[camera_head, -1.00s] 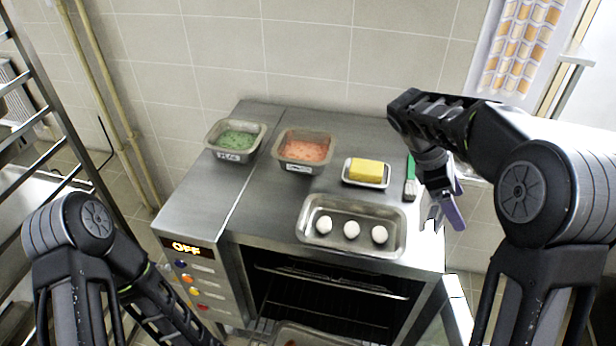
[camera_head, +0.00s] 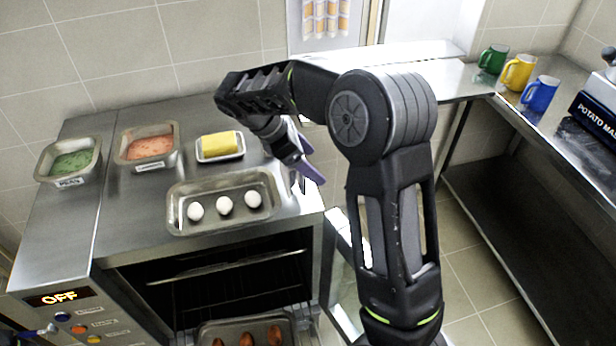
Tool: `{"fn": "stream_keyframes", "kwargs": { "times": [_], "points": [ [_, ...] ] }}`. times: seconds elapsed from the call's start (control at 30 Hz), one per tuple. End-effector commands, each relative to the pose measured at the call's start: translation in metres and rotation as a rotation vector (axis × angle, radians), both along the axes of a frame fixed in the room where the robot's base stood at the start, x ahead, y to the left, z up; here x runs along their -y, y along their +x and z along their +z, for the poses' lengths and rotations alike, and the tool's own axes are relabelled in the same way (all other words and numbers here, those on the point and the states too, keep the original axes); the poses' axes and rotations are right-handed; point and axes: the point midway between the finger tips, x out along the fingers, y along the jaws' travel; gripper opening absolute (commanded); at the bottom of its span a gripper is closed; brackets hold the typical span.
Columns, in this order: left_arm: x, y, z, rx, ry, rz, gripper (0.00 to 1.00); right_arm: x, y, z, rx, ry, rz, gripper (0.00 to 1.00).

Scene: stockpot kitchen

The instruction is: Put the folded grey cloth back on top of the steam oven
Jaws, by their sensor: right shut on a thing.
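My right gripper (camera_head: 303,181) is above the right edge of the steam oven (camera_head: 135,215), pointing down. It is shut on a thin lavender-grey folded piece, which looks like the grey cloth (camera_head: 311,170). The cloth is seen nearly edge-on and is partly hidden by the wrist. The oven top carries several containers, and its display reads OFF. The oven's front is open, with racks inside. Only a small dark part of my left arm shows at the bottom left corner; its gripper is not seen.
On the oven stand a green-filled pan (camera_head: 70,162), a pink-filled pan (camera_head: 147,146), a butter dish (camera_head: 220,147) and an egg tray (camera_head: 222,203). A lower tray (camera_head: 245,333) holds brown items. Three mugs (camera_head: 518,72) stand on the right counter (camera_head: 560,125).

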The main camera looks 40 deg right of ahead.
Motion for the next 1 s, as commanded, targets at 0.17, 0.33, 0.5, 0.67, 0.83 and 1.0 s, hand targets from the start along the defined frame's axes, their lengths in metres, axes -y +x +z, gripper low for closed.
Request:
{"fn": "stream_keyframes", "kwargs": {
  "times": [0.17, 0.33, 0.5, 0.67, 0.83, 1.0],
  "points": [
    [0.0, 0.0, 0.001, 0.0, 0.0, 0.0, 0.43, 0.0, 0.0, 0.002, 0.001, 0.0, 0.001, 0.12],
    [0.0, 0.001, -0.009, 0.003, -0.002, 0.0, 0.43, 0.0, 0.0, -0.015, -0.001, 0.0, -0.001, 0.12],
    [0.001, 0.001, -0.004, 0.003, -0.002, -0.001, 0.43, 0.0, 0.0, -0.034, -0.002, 0.0, 0.001, 0.12],
    [0.0, 0.001, -0.004, 0.002, -0.002, -0.001, 0.43, 0.0, 0.0, -0.04, 0.001, 0.0, 0.001, 0.12],
    [0.0, 0.001, -0.005, 0.002, -0.002, -0.001, 0.43, 0.0, 0.0, -0.04, 0.001, 0.0, 0.001, 0.12],
    [0.0, 0.001, -0.005, 0.002, -0.002, -0.001, 0.43, 0.0, 0.0, -0.043, 0.001, 0.001, 0.001, 0.85]
  ]
}}
